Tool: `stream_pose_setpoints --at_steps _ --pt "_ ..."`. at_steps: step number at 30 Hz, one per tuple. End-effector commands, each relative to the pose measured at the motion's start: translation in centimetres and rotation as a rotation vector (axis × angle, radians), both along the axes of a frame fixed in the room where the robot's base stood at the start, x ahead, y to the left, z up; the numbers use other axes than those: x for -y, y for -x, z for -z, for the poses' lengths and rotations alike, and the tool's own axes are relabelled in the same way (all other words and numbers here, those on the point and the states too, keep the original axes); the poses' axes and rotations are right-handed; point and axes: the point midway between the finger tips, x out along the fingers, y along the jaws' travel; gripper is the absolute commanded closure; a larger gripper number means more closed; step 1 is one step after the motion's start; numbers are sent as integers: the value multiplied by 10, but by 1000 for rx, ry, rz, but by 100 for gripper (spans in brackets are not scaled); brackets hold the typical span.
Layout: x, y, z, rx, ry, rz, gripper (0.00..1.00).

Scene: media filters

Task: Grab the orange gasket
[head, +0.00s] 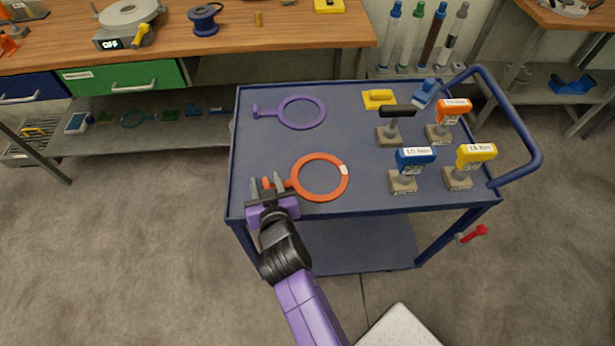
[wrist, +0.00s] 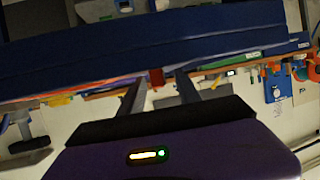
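The orange gasket (head: 343,186) is a flat ring with a small white patch on its right side. It lies on the top of the blue cart (head: 365,205), near the front left. Its handle points left, and an orange tab shows between my gripper's fingers. My gripper (head: 267,183) is at the cart's front left, with its grey fingers apart on either side of the tab. In the wrist view my gripper (wrist: 160,82) also has its fingers apart, with a small reddish piece between them. Whether either finger touches the tab cannot be told.
A purple gasket (head: 323,115) lies behind the orange one. Stamp-like tools with blue (head: 415,157), yellow (head: 475,154), orange (head: 453,109) and black (head: 397,111) tops stand on the cart's right. A yellow block (head: 378,98) lies at the back. The cart's middle is clear.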

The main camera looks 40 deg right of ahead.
Motion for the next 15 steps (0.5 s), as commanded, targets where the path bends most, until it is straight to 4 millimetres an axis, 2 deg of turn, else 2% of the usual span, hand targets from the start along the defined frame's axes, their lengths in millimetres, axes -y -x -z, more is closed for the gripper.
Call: stream_pose_setpoints --at_steps 2,3,9,15 --pt "0 0 0 0 0 0 60" --pt "0 0 0 0 0 0 64" --pt "0 0 0 0 0 0 100" --pt "0 0 0 1 1 -1 100"
